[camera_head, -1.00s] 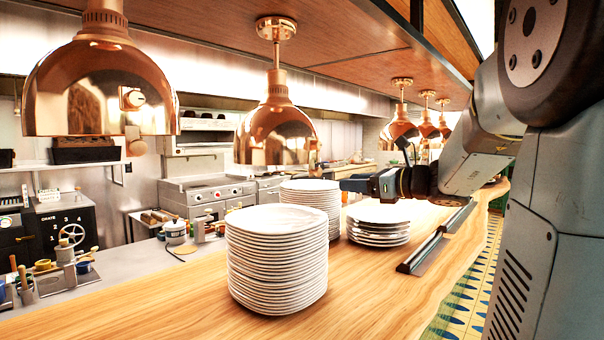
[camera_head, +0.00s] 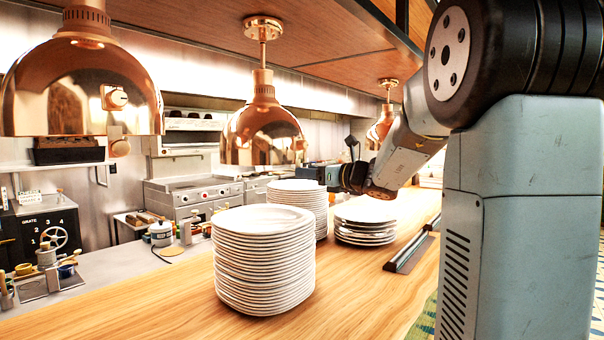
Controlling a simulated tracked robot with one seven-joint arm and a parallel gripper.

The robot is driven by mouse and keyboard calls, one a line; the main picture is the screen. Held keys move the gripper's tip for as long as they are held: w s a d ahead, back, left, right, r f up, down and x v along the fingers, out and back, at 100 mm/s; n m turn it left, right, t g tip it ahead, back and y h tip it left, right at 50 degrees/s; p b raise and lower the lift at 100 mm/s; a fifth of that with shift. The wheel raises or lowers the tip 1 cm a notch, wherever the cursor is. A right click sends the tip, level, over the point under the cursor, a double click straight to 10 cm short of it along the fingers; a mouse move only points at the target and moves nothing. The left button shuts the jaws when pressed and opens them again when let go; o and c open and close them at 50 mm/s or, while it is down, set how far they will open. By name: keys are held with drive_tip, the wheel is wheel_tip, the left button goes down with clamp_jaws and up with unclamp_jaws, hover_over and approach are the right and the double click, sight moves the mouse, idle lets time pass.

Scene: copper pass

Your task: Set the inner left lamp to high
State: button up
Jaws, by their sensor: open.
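Copper heat lamps hang in a row over the wooden counter. The nearest lamp (camera_head: 60,90), at the left, has a pale dial (camera_head: 117,97) on its shade. A third lamp (camera_head: 380,127) is partly hidden by my arm. My gripper (camera_head: 308,173) is open and empty, pointing left, just below and right of the second lamp and apart from it in the picture. Its fingertips are small and hard to make out. I cannot read the dial settings.
A tall plate stack (camera_head: 265,262) stands on the counter (camera_head: 170,310) in front. Another stack (camera_head: 300,205) and a low stack (camera_head: 366,225) stand behind it, near my gripper. A dark rail (camera_head: 412,248) lies at the right. A range (camera_head: 195,188) is at the back.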

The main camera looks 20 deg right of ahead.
drive_tip(key=shift+x, duration=1)
drive_tip(key=shift+c, duration=0.4)
clamp_jaws()
